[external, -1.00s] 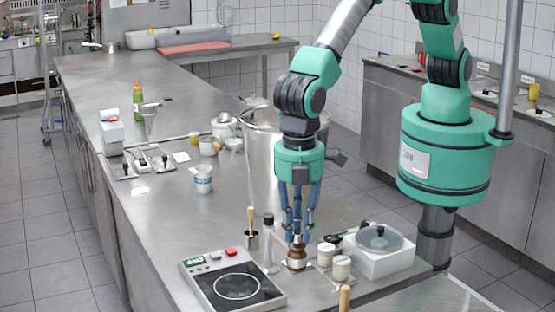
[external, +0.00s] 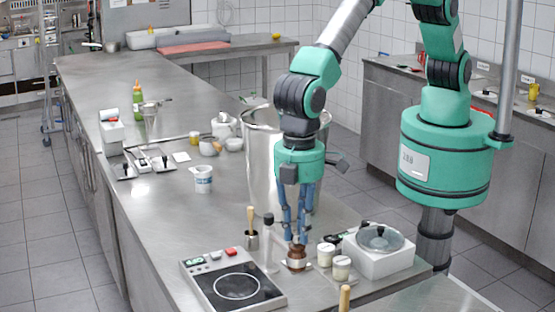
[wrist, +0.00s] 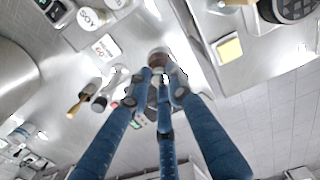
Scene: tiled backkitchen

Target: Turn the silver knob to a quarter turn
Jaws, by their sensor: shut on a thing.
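A brown, squat mill-like object (external: 296,262) stands upright near the front right of the steel counter. It also shows in the wrist view (wrist: 158,55). My gripper (external: 298,242) has three blue fingers and points down over it. Its fingertips are shut at the silver knob on top of the brown object. In the wrist view the fingers (wrist: 161,78) converge there. The fingertips hide most of the knob, so its exact angle cannot be read.
A hob (external: 236,285) and a slim bottle (external: 269,245) stand to the left. Two jars (external: 341,268) and a white appliance with a round lid (external: 379,250) are close on the right. A tall steel pot (external: 262,170) stands behind.

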